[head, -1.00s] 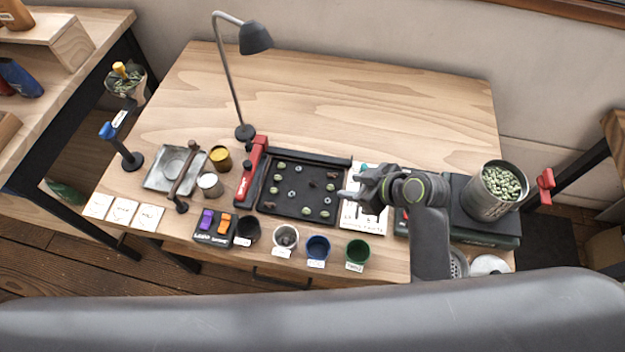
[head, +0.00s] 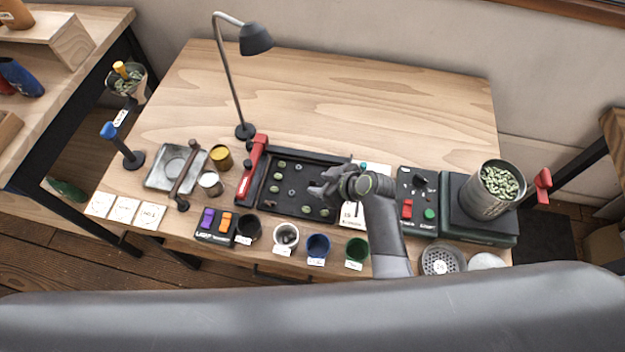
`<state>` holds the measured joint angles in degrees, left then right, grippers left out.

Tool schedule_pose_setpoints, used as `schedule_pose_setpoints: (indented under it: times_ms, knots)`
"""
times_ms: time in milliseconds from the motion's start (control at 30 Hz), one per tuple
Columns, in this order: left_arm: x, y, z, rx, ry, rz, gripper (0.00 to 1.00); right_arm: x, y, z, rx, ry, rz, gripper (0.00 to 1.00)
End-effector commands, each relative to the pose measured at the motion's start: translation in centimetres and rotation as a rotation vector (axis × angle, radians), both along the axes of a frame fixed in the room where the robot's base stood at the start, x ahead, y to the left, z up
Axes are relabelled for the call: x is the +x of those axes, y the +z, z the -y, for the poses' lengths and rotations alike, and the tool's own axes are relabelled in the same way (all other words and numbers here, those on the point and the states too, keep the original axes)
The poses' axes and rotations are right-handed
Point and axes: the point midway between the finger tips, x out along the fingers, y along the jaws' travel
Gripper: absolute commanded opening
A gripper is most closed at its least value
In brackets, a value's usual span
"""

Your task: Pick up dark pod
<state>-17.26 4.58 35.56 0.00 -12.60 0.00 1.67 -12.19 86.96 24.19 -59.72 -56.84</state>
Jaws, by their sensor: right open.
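A black tray (head: 318,158) on the table holds several small green pods (head: 281,164), grey ring-like pieces and a few darker spots. A dark brownish piece (head: 269,203), perhaps a dark pod, lies near the tray's front left corner; it is too small to be sure. My right gripper (head: 317,183) is over the tray's right half, with its jaws open and pointing left. It hides part of the tray beneath it, and I see nothing between the jaws. My left gripper is out of view.
A red-handled bar (head: 252,168) edges the tray's left side. Several cups, including a blue one (head: 318,246) and a green one (head: 356,249), line the front. A control box (head: 418,184) and a bean-filled can (head: 490,203) stand right.

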Motion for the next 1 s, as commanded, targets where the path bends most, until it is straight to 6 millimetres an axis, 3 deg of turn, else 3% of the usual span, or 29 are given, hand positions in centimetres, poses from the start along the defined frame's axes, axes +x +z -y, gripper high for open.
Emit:
schedule_pose_setpoints:
  times_ms: [200,467,800,1000]
  knots:
    - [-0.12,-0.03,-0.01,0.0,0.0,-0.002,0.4,0.84,-1.2,-0.78,0.0,-0.001,0.001,0.41]
    - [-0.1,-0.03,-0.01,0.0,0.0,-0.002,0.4,0.91,-1.29,-0.84,-0.001,-0.001,0.002,0.41]
    - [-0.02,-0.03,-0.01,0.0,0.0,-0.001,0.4,0.88,-1.29,-0.83,-0.001,-0.001,0.001,0.0]
    - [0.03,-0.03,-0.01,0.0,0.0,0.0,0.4,0.88,-1.3,-0.82,-0.002,-0.001,0.0,0.0]
